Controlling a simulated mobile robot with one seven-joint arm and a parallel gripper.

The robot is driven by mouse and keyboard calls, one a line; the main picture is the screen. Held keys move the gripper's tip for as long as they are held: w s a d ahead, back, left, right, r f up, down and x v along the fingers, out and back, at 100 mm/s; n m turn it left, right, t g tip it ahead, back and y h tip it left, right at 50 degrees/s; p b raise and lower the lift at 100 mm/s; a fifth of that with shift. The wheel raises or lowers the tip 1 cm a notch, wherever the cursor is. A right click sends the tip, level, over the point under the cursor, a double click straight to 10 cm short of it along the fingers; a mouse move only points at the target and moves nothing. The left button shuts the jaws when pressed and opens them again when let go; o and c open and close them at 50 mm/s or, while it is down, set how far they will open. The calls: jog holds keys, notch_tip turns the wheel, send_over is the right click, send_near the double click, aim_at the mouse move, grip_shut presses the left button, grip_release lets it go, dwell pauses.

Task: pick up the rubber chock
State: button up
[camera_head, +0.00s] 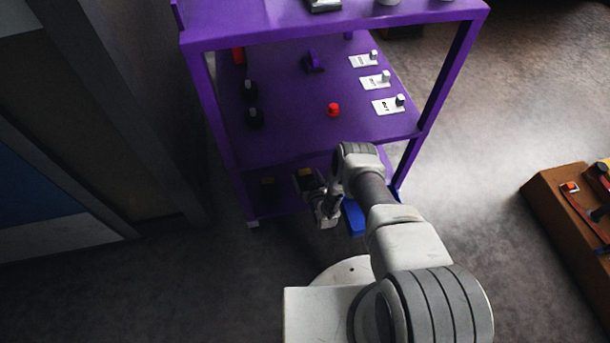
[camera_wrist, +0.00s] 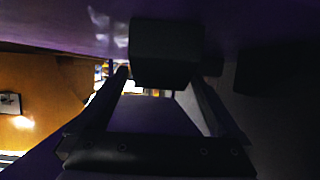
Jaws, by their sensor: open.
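A dark block with a yellow top (camera_head: 305,174), likely the rubber chock, is on the lower shelf of the purple rack, beside my gripper (camera_head: 322,205). In the wrist view the dark block (camera_wrist: 163,45) lies ahead, between the tips of my open gripper (camera_wrist: 168,72). The fingers reach up toward it from the bottom of that view, one on each side. The wrist view is dim, so I cannot tell whether either finger touches it. A second dark piece with a yellowish top (camera_head: 268,184) is to its left on the same shelf; a dark shape (camera_wrist: 275,70) is at the right in the wrist view.
The middle shelf (camera_head: 285,130) overhangs the lower one and carries a red knob (camera_head: 333,110), a purple piece (camera_head: 313,62), dark pieces and white labelled cards. A blue object (camera_head: 354,217) is just right of my gripper. A brown crate (camera_head: 550,200) stands right; the floor between is clear.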

jog(key=shift+w, duration=0.15)
jog(key=c, duration=1.4)
grip_shut()
jog(key=shift+w+r, duration=0.1)
jog(key=shift+r, duration=0.1)
